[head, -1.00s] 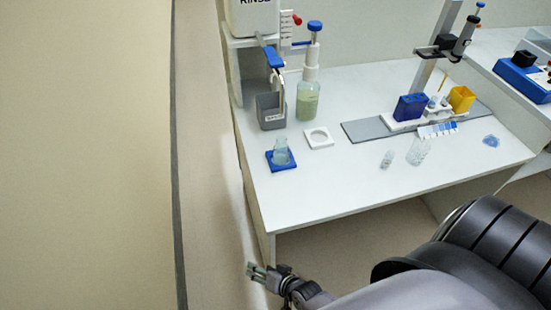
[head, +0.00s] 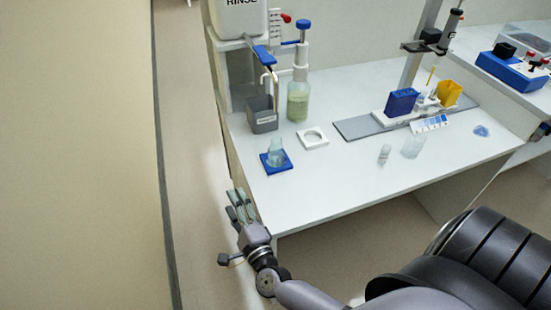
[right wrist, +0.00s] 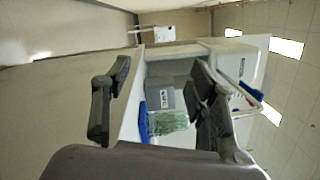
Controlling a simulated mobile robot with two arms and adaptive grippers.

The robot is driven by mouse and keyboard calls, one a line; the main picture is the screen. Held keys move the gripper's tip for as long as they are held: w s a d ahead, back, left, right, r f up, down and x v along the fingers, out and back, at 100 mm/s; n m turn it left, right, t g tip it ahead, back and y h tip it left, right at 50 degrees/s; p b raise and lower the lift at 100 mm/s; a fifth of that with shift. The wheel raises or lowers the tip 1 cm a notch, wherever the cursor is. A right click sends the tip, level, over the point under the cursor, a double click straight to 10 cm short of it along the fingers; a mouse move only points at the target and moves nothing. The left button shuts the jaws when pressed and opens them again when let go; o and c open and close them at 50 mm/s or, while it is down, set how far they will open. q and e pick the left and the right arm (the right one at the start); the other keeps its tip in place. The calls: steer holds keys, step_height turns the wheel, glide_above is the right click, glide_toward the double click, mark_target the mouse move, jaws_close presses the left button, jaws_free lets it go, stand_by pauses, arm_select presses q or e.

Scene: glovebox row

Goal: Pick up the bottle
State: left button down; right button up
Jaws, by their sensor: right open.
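A bottle (head: 298,103) with pale green liquid and a blue-topped pump stands upright on the white bench. A smaller clear vessel (head: 276,152) stands on a blue square mat (head: 264,163) nearer the front left corner; I cannot tell which of the two the task means. My right gripper (head: 238,204) is open and empty, just off the bench's front left corner, apart from both. In the right wrist view its fingers (right wrist: 160,78) are spread, with greenish glassware (right wrist: 168,123) seen beyond them. My left gripper is not in view.
A grey labelled bin (head: 262,121) stands left of the green bottle, below a RINSE container (head: 238,20). A white ring holder (head: 312,137) lies nearby. A stand with a grey base (head: 357,129) and small clear vessels (head: 413,146) are further right.

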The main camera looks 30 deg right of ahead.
steer(key=d+r+m+h+b, duration=0.2)
steer(key=d+r+m+h, duration=0.35)
steer(key=m, duration=0.55)
steer(key=m+g+h+b, duration=0.1)
steer(key=m+g+h, duration=0.4)
steer(key=m, duration=0.6)
glide_toward(276, 144)
steer(key=x, duration=0.6)
steer(key=shift+d+b, duration=0.2)
steer(key=shift+b, duration=0.15)
steer(key=shift+b+x, duration=0.7)
steer(key=shift+x, duration=2.05)
steer(key=shift+w+a+f, duration=0.1)
steer(key=shift+w+a, duration=0.05)
steer(key=shift+a, duration=0.05)
jaws_close()
